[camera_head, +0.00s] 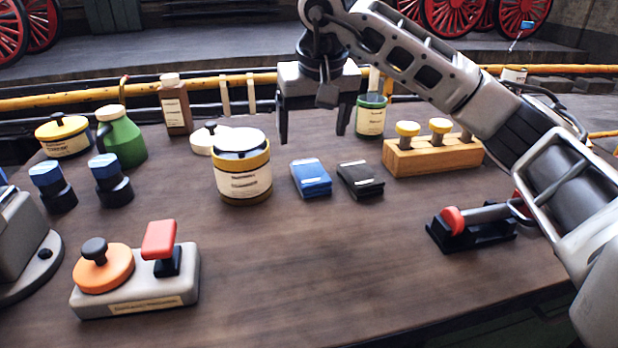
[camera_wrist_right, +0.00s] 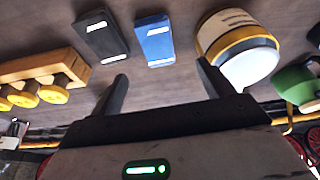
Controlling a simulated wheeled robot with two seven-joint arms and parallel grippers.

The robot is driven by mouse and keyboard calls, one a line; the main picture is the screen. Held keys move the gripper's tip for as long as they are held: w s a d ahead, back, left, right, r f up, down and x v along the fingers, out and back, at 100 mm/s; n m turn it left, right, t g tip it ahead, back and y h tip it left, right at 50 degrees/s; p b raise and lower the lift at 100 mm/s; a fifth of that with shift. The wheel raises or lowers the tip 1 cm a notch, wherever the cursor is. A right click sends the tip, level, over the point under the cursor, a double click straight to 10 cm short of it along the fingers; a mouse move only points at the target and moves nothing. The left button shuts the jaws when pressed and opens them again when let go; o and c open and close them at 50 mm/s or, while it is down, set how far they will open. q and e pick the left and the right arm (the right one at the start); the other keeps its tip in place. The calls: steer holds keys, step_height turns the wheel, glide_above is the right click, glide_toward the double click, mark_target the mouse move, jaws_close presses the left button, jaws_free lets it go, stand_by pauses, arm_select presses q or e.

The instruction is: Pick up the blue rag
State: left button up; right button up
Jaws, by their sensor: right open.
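The blue rag (camera_head: 311,178) is a small folded pad with a pale label, lying flat in the middle of the table. It also shows in the right wrist view (camera_wrist_right: 154,42), at the top and beyond the fingertips. A black rag (camera_head: 360,180) of like shape lies just right of it in the head view. My right gripper (camera_head: 313,138) is above and behind the rags, pointing down, its two fingers apart with nothing between them. The right wrist view shows the open fingers (camera_wrist_right: 164,84) too. My left gripper is not in view.
A yellow-banded jar (camera_head: 242,178) stands close left of the blue rag. A wooden block (camera_head: 430,158) with yellow-topped pegs and a green jar (camera_head: 371,116) stand to the right and behind. An orange-and-red control box (camera_head: 140,285) sits front left. The front middle table is clear.

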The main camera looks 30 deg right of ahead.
glide_above(311, 171)
steer(key=s, duration=0.1)
steer(key=f, duration=0.3)
steer(key=a+f, duration=0.1)
steer(key=shift+s+f, duration=0.15)
steer(key=shift+f, duration=0.25)
steer(key=shift+d+x, duration=0.15)
steer(key=shift+x, duration=1.2)
steer(key=shift+d+x, duration=0.15)
steer(key=shift+x, duration=1.2)
steer(key=shift+s+f, duration=0.15)
steer(key=shift+s, duration=0.1)
steer(key=shift+c, duration=0.3)
steer(key=c, duration=1)
